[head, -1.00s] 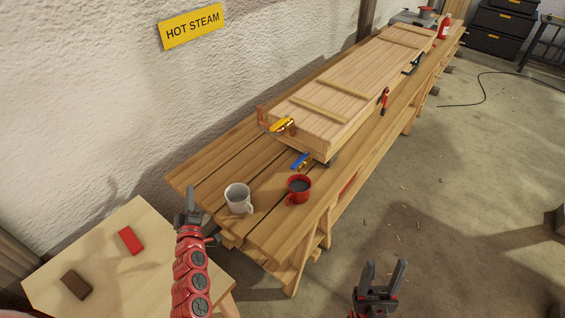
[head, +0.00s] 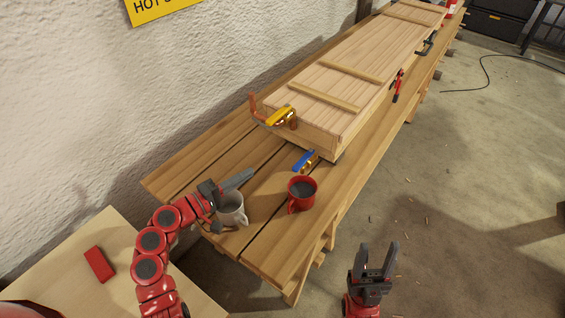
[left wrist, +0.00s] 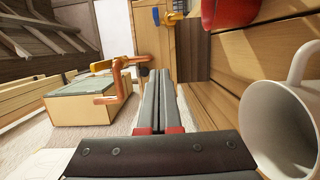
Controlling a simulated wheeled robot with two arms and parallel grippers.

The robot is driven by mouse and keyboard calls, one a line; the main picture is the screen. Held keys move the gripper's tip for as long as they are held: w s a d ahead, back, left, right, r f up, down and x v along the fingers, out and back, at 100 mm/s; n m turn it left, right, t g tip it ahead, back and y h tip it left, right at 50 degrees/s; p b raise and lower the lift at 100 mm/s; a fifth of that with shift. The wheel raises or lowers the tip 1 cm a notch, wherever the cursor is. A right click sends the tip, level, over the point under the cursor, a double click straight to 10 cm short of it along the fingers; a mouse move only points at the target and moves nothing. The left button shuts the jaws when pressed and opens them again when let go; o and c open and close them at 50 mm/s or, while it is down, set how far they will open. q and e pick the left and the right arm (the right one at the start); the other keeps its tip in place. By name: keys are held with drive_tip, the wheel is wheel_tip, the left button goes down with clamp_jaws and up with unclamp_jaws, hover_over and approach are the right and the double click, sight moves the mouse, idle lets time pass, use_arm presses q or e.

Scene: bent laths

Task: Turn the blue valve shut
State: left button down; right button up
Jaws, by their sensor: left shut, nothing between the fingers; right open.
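The blue valve (head: 304,160) has a blue lever on a brass body at the near end of the long wooden box (head: 330,88); the lever lies slanted in the head view. Its blue lever also shows small near the top of the left wrist view (left wrist: 174,18). My left gripper (head: 248,174) is shut and empty, beside and partly over the white mug (head: 232,212), left of the valve and apart from it. Its shut fingers show in the left wrist view (left wrist: 160,82). My right gripper (head: 378,260) is open and empty, over the floor right of the bench.
A yellow-handled valve (head: 280,117) on copper pipe sits at the box's left corner. A red mug (head: 301,194) stands just in front of the blue valve. A red block (head: 99,264) lies on the side table (head: 66,256). Clamps grip the box's right side.

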sight(304, 160)
use_arm(q)
drive_tip(key=w+d+p, duration=0.4)
drive_tip(key=d, duration=0.6)
drive_tip(key=shift+d+p, duration=0.3)
drive_tip(key=shift+s+d+r+n+t+y, duration=0.15)
drive_tip(key=shift+d+n+t+y, duration=0.05)
drive_tip(key=shift+n+t+y, duration=0.25)
